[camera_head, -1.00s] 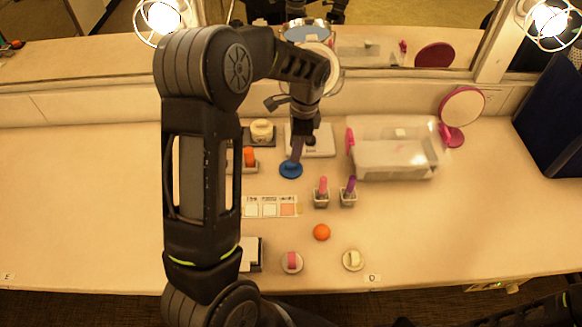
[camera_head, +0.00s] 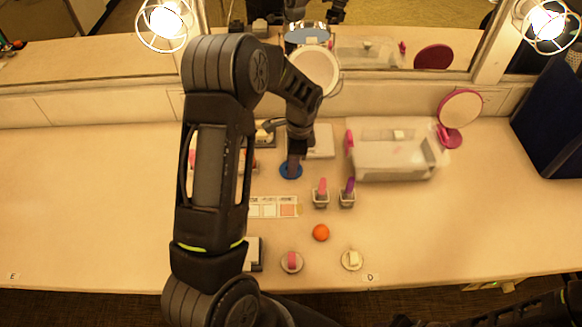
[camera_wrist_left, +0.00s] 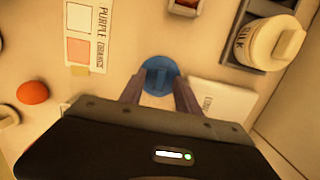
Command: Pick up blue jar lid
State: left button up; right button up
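The blue jar lid (camera_head: 291,171) lies on the table in the middle of the head view. It also shows in the left wrist view as a blue disc (camera_wrist_left: 159,66) with a raised bar across it. My left gripper (camera_head: 293,163) points down over the lid and hides part of it. In the left wrist view its two fingers (camera_wrist_left: 160,91) are apart, one on each side of the lid's near part, with nothing clamped between them. I cannot tell whether the fingertips touch the lid. My right gripper is out of view; a dark part of my right arm shows at bottom right.
A white box (camera_wrist_left: 222,103) lies close beside the lid. A clear container (camera_head: 395,160) stands to the right. Two small holders (camera_head: 321,198) with pink and purple items, an orange ball (camera_head: 321,232) and a printed card (camera_head: 272,207) lie nearer. The table's far left is clear.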

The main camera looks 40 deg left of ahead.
pick_arm(q)
jog(key=shift+c, duration=0.2)
dwell(0.3)
grip_shut()
dwell(0.4)
